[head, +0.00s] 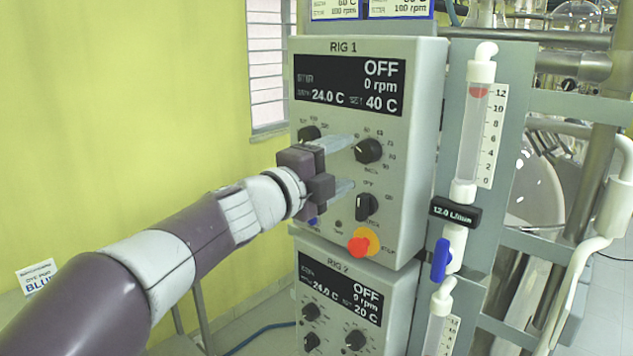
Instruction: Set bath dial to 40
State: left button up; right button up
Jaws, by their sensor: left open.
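The RIG 1 control box (425,140) fills the middle of the head view. Its display (349,86) reads OFF, 0 rpm, 24.0 C and SET 40 C. The bath dial (368,151) is a black knob with a white pointer line, at the right of the panel. My left gripper (347,164) is in front of the panel, just left of the dial. Its two pale fingers are spread apart, one above the other, with nothing seen between them. Whether a fingertip touches the dial I cannot tell. My right gripper is not in view.
A black switch (366,207) and a red stop button on yellow (364,245) sit below the dial. RIG 2 (398,305) is underneath, reading 20 C. A flow tube (473,130) with a blue valve handle (441,260) stands at the right.

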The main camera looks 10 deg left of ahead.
pick_arm(q)
jog(key=v, duration=0.7)
jog(key=shift+s+a+b, duration=0.25)
jog(key=shift+b, duration=0.2)
jog(key=w+a+f+n+y, duration=0.3)
jog(key=a+f+n+y, duration=0.5)
jog(key=n, duration=0.3)
jog(key=s+a+f+n+g+y, duration=0.2)
jog(key=f+n, duration=0.2)
jog(key=f, duration=0.4)
jog(key=s+a+f+n+g+y, duration=0.1)
jog(key=s+a+f+n+g, duration=0.2)
jog(key=f, duration=0.6)
jog(key=s+d+f+n+g, duration=0.2)
jog(key=s+f+n+g, duration=0.4)
jog(key=s+f, duration=1)
jog(key=f+g, duration=0.1)
jog(key=g, duration=0.2)
jog(key=shift+s+d+n, duration=0.2)
jog(key=shift+s+n, duration=0.05)
jog(key=shift+n, duration=0.05)
